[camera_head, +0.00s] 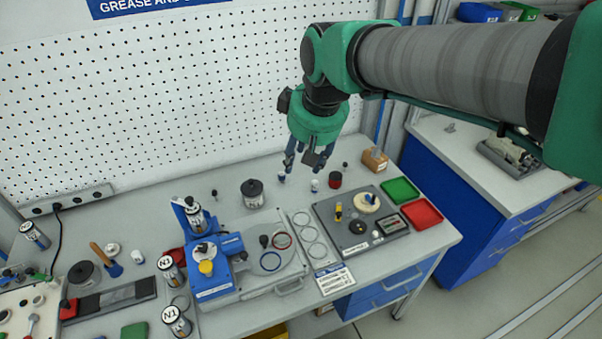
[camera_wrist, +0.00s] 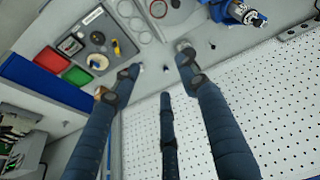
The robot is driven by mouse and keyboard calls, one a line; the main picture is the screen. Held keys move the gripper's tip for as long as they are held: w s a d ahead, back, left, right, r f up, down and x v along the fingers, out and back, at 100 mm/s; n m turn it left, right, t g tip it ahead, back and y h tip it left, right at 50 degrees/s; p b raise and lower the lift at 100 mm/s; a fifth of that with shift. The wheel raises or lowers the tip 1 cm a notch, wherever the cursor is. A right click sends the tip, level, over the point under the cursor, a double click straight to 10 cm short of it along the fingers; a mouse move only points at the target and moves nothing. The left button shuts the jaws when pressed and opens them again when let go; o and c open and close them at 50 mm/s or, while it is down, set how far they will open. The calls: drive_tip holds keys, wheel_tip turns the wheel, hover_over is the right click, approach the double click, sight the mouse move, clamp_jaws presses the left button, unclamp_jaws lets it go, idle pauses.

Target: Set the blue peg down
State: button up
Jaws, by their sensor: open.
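A small blue peg (camera_head: 369,198) stands in a cream round disc (camera_head: 360,205) on a dark grey board (camera_head: 325,212). In the wrist view the blue peg (camera_wrist: 97,64) shows small, on the cream disc. My gripper (camera_head: 305,170) hangs above the back of the bench, left of and behind the board, with its fingers pointing down. In the wrist view its fingers (camera_wrist: 160,76) are spread wide, with nothing held between them. The gripper is apart from the blue peg.
A yellow-handled peg (camera_head: 338,213) stands on the board. Green (camera_head: 401,190) and red (camera_head: 422,214) trays lie to its right. A cardboard box (camera_head: 375,159) and small jars stand behind. A blue machine (camera_head: 212,268) stands to the left. A perforated wall (camera_head: 180,90) rises behind the bench.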

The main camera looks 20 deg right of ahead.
drive_tip(key=s+a+f+m+t, duration=0.1)
drive_tip(key=s+f+m, duration=0.1)
drive_tip(key=s, duration=1.4)
drive_tip(key=shift+f+m, duration=0.2)
drive_tip(key=shift+m, duration=0.1)
idle(0.4)
